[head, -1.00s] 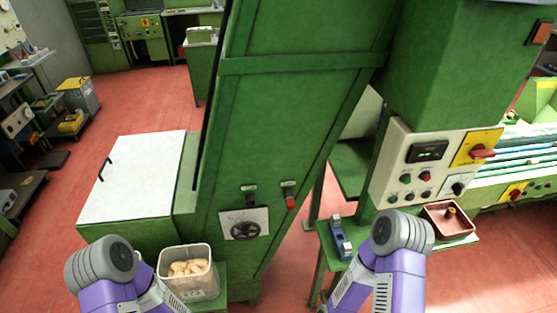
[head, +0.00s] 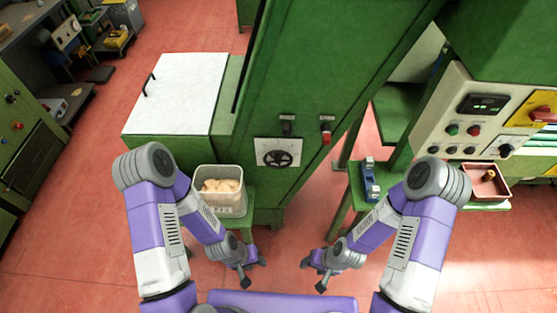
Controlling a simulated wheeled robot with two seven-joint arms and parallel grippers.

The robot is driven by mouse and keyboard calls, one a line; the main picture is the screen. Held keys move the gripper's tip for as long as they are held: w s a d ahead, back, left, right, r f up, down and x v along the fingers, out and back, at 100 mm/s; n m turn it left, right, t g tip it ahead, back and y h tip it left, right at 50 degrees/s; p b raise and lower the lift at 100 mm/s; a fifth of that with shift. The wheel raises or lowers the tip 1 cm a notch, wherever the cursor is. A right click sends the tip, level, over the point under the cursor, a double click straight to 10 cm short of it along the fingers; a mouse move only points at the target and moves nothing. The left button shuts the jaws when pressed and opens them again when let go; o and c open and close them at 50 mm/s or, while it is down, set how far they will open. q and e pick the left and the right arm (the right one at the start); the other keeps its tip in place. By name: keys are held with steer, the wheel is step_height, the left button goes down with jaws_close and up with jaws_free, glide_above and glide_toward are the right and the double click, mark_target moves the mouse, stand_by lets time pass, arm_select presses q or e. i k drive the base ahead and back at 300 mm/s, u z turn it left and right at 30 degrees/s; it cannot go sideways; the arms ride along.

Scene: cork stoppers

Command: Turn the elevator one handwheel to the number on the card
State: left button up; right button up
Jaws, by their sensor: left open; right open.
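The black handwheel (head: 278,158) sits on a pale square plate (head: 262,146) on the front of the green elevator housing (head: 310,75). The marks on the plate are too small to read. No number card can be made out. My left gripper (head: 254,275) is open and empty, low in front of the housing and below the handwheel. My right gripper (head: 312,275) is open and empty, to the right of the left one at about the same height. Neither touches the handwheel.
A clear bin of corks (head: 231,211) stands on a green stand left of the handwheel. A black knob (head: 287,124) and a red-handled switch (head: 326,135) sit above the wheel. At right are a blue device (head: 369,180), a red tray (head: 503,194) and a control panel (head: 452,110).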

mark_target(278, 158)
steer(key=u, duration=2.75)
steer(key=k, duration=1.2)
steer(key=z, duration=1.05)
steer(key=i, duration=0.95)
